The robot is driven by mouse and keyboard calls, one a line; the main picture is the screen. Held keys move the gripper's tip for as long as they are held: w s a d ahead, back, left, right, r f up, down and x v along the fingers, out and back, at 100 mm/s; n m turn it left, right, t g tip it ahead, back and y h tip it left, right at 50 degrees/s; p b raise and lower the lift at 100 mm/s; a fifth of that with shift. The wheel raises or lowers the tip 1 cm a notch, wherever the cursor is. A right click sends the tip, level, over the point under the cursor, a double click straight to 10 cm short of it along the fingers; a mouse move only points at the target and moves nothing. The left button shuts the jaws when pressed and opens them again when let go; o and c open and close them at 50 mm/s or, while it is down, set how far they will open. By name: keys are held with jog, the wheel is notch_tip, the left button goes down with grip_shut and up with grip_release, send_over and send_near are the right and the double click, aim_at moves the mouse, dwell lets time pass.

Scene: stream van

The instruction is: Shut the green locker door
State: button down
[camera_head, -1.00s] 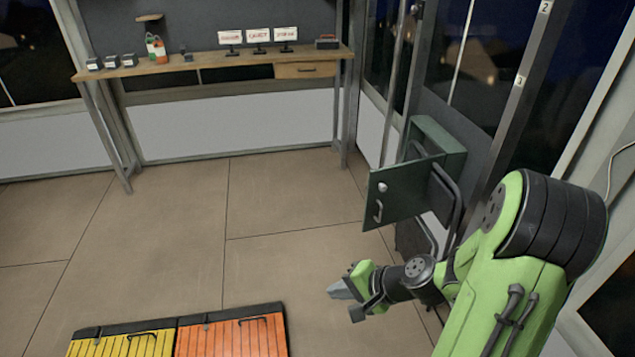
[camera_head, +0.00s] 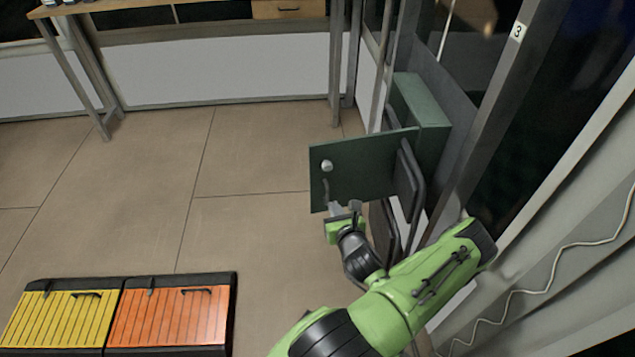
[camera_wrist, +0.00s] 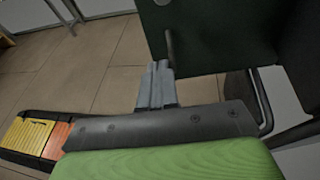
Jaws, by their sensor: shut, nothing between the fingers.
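The green locker door (camera_head: 362,168) stands swung open, sticking out to the left from the green locker box (camera_head: 424,108) on the right-hand wall. It has a round pale knob or lock and an upright handle (camera_head: 326,190) near its free edge. My gripper (camera_head: 344,206) is at the door's lower left part, just by the handle's lower end. In the wrist view the shut fingers (camera_wrist: 156,84) point at the lower end of the handle (camera_wrist: 170,46). Whether they touch the handle or door I cannot tell. Nothing is held.
Dark tube frames (camera_head: 414,190) stand under and beside the locker, close to my arm. A yellow lidded box (camera_head: 58,318) and an orange one (camera_head: 170,316) lie at the lower left. A wooden bench (camera_head: 200,12) stands at the back. The floor left of the door is clear.

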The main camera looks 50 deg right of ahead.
send_near(319, 178)
jog(key=x, duration=0.5)
jog(key=shift+d+f+b, duration=0.1)
jog(key=shift+f+b, duration=0.1)
jog(key=shift+b, duration=0.15)
jog(key=shift+w+d+f, duration=0.1)
jog(key=shift+w+d, duration=0.3)
jog(key=shift+w, duration=0.05)
